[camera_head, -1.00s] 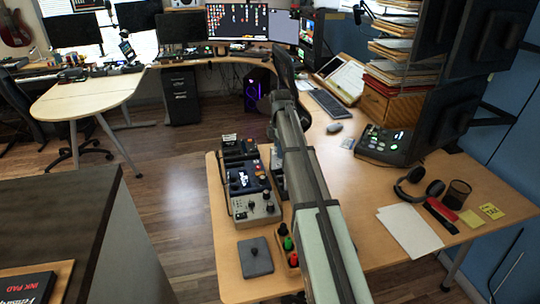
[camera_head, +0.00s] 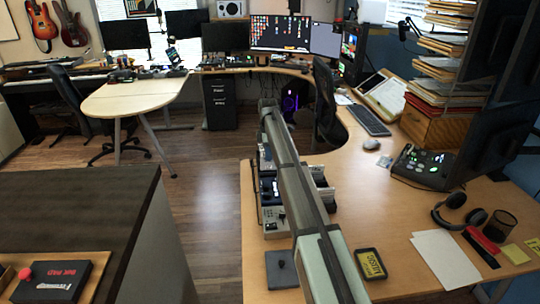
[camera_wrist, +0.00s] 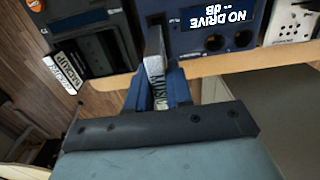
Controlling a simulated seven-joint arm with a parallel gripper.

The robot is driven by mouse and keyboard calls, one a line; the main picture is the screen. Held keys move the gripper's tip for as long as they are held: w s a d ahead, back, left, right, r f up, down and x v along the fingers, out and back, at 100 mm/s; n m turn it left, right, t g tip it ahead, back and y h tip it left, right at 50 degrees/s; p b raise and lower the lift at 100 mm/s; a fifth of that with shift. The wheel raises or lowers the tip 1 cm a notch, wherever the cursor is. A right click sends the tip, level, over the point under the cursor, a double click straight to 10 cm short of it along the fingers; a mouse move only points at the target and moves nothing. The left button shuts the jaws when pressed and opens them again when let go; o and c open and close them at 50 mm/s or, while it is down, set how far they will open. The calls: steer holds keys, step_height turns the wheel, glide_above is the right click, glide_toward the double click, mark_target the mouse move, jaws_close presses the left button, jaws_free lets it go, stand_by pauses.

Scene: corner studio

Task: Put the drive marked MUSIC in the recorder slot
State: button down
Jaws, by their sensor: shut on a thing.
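In the head view the recorder (camera_head: 268,188) is partly behind my arm, and my gripper is hidden.
Left of the recorder in the wrist view is a dark slotted unit (camera_wrist: 100,50) with white labels. On the desk (camera_head: 400,220) are a black, yellow-lettered item (camera_head: 370,263), a grey pad (camera_head: 284,270), white paper (camera_head: 446,258) and headphones (camera_head: 460,208).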

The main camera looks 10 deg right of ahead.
mark_target(268, 169)
steer(key=shift+f, duration=0.15)
steer(key=shift+f, duration=2.7)
steer(key=shift+f, duration=0.55)
steer(key=c, duration=1.3)
jaws_free()
steer(key=shift+r, duration=5.45)
